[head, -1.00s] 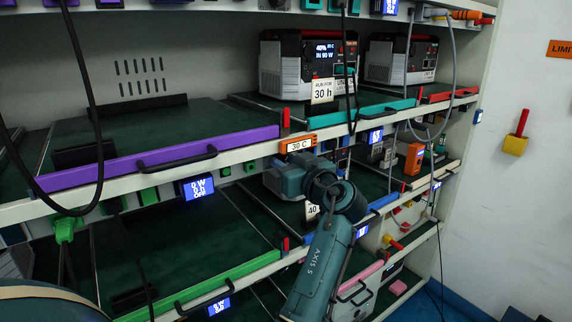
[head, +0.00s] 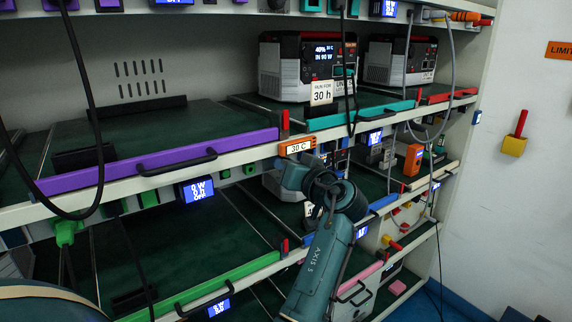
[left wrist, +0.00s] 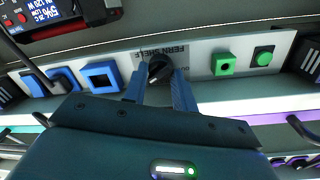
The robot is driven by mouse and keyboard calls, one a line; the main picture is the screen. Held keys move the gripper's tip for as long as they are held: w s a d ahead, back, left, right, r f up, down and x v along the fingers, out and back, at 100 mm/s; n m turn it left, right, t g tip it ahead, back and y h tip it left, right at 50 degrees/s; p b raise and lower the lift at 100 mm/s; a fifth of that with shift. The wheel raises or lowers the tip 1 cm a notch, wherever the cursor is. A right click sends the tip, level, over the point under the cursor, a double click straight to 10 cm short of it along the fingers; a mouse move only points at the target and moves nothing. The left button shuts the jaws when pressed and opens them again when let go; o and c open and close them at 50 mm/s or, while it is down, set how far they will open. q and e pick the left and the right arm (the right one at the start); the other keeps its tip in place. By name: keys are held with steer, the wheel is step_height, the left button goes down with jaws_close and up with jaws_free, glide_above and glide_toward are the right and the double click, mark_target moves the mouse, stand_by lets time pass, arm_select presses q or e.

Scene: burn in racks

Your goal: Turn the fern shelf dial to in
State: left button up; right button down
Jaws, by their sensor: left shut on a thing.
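The fern shelf dial is a black round knob (left wrist: 158,70) on a pale strip in the left wrist view. Upside-down "FERN SHELF" lettering (left wrist: 165,54) is beside it. My left gripper (left wrist: 160,88) is shut on the dial, with a blue finger on either side of it. The dial's pointer and the setting marks are too small or covered to read. My right gripper is not in view.
In the left wrist view, a green square socket (left wrist: 223,64) and a green button (left wrist: 263,56) are right of the dial; a blue square socket (left wrist: 102,76) is left. A purple shelf bar (head: 150,165), an orange "30 C" tag (head: 297,147) and a hanging black cable (head: 93,110) are near my arm.

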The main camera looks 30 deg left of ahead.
arm_select(q)
steer(key=o, duration=1)
steer(key=shift+c, duration=0.2)
steer(key=b+v, duration=0.3)
steer(key=v, duration=1)
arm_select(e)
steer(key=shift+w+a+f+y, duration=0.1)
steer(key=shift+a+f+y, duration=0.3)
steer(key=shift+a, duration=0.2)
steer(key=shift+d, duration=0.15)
arm_select(q)
steer(key=shift+d, duration=0.15)
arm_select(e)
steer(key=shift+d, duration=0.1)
